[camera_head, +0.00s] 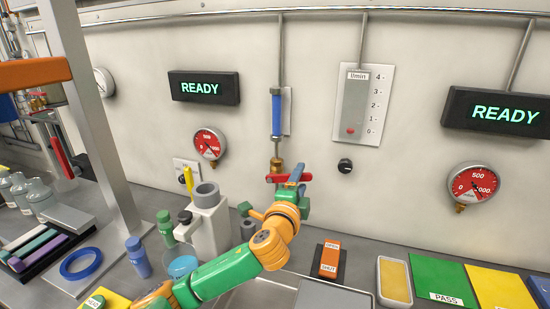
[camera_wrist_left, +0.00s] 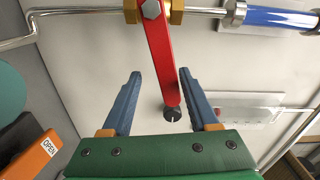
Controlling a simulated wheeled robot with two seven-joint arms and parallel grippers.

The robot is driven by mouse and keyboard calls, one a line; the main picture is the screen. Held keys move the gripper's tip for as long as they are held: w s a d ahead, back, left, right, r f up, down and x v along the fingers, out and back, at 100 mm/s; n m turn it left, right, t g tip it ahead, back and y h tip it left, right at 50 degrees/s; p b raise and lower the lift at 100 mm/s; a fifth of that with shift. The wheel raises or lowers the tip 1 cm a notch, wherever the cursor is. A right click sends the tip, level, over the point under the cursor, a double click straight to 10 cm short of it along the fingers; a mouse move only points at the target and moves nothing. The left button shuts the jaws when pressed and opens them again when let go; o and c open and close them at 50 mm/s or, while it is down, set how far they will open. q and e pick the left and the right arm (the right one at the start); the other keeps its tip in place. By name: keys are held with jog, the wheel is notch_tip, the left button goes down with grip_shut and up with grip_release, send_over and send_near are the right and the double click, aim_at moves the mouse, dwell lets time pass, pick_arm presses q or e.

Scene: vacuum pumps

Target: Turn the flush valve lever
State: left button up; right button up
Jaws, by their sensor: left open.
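The red flush valve lever (camera_head: 276,179) is on the brass valve (camera_head: 277,165) below the blue tube on the wall. In the left wrist view the red lever (camera_wrist_left: 158,50) runs from a bolt on the pipe into the space between my blue fingers. My left gripper (camera_wrist_left: 160,76) is open, with one finger on each side of the lever. The lever is nearer the right finger; I cannot tell if they touch. In the head view my left gripper (camera_head: 296,178) covers part of the lever. My right gripper is not in view.
An orange OPEN/SHUT block (camera_head: 330,260) stands on the bench right of my arm. A white pump-like body (camera_head: 208,225) stands close left of my arm. A black knob (camera_head: 345,166) and a flow meter (camera_head: 364,105) are on the wall to the right.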

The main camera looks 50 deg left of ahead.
pick_arm(q)
jog(key=shift+v, duration=1)
jog(key=p+v, duration=0.2)
jog(key=v, duration=0.4)
dwell(0.4)
